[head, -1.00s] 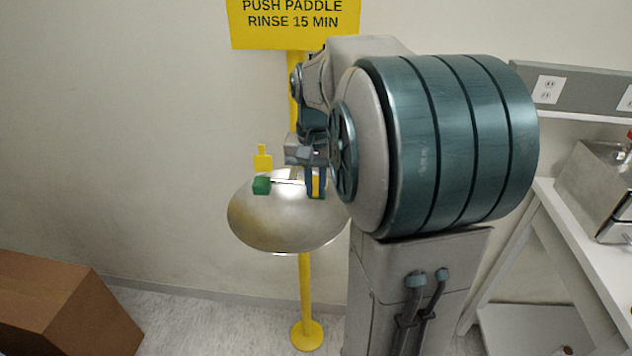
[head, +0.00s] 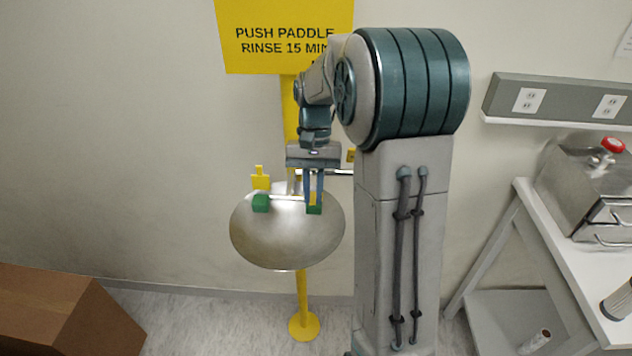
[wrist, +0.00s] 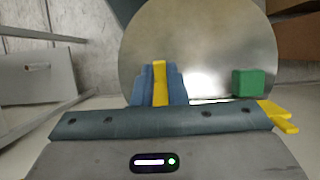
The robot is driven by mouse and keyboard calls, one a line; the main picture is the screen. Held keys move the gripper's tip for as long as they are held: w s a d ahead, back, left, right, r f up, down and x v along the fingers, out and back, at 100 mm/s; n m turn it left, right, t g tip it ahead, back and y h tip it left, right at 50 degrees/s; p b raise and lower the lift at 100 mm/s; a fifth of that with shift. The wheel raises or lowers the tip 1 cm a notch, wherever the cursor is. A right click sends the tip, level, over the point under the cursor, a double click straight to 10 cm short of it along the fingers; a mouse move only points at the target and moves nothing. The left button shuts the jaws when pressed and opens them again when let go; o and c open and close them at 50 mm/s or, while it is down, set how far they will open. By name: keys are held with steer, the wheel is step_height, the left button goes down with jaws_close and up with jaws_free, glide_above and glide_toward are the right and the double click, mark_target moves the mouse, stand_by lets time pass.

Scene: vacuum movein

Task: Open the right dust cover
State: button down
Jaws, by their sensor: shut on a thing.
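The eyewash bowl (head: 280,245) is a round steel basin on a yellow post. The left green spray head (head: 260,203) is on the bowl's left side, with a yellow cover (head: 260,178) standing up behind it. The right green spray head (head: 316,209) is partly hidden by my fingers. My gripper (head: 314,204) points down over it. In the wrist view my gripper (wrist: 158,88) is shut on the yellow right dust cover (wrist: 159,82), between its two blue fingers. How far that cover is tilted cannot be told.
A yellow sign (head: 285,40) hangs on the wall above the bowl. A brown box (head: 60,315) stands on the floor at left. A white table (head: 560,230) with a steel container (head: 585,190) is at right.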

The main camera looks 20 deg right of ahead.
mark_target(313, 199)
steer(key=c, duration=1.4)
jaws_free()
steer(key=shift+c, duration=0.2)
steer(key=shift+r, duration=0.45)
step_height(313, 199, up, 3)
steer(key=shift+r+b, duration=0.1)
steer(key=shift+b, duration=0.6)
steer(key=s+d+r+b, duration=0.2)
steer(key=s+d+r, duration=0.5)
steer(key=d, duration=0.2)
steer(key=shift+s, duration=0.1)
